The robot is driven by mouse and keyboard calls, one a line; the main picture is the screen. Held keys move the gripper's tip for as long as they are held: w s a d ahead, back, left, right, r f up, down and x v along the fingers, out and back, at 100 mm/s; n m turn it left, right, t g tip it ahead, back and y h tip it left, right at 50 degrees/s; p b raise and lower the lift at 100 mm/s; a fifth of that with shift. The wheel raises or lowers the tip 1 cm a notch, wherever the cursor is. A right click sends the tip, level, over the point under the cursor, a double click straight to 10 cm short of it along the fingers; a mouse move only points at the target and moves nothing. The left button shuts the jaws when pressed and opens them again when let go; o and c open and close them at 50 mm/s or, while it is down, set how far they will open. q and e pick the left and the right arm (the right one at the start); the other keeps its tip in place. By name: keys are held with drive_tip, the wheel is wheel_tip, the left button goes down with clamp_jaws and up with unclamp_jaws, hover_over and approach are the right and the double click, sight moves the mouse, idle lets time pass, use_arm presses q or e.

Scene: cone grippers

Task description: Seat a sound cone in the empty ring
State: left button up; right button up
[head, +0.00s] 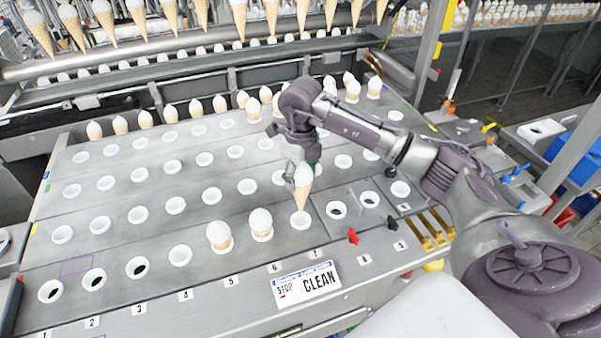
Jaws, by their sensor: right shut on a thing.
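My right gripper (303,178) is shut on a cone (301,199) with a white top and a tan wafer body. The cone hangs upright with its tip down, over or just at a white ring (300,221) in the front row. I cannot tell whether the tip is inside the ring or just above it. Two seated cones stand left of this ring, one close by (261,224) and one farther left (219,236). My left gripper is not in view.
More front-row rings lie to the right (336,210) and left (136,267), some with dark openings. A red clip (353,237) and a black clip (391,222) sit near the front edge. A "STOP CLEAN" sign (306,286) lies in front. Hanging cones line the back.

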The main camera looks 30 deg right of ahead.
sight(301, 209)
wheel_tip(301, 209, down, 2)
drive_tip(key=shift+w+f+b, duration=0.1)
drive_tip(key=shift+f+b, duration=0.15)
drive_tip(key=shift+b, duration=0.3)
drive_tip(key=shift+f, duration=0.3)
wheel_tip(301, 209, down, 2)
drive_tip(key=shift+f+b, duration=0.1)
drive_tip(key=shift+b, duration=0.75)
drive_tip(key=shift+f+b, duration=0.45)
drive_tip(key=shift+f, duration=0.15)
use_arm(q)
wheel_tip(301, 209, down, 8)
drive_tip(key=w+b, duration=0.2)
drive_tip(key=b, duration=0.2)
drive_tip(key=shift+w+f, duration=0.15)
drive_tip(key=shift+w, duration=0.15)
use_arm(e)
drive_tip(key=shift+f, duration=2.95)
drive_tip(key=o, duration=0.9)
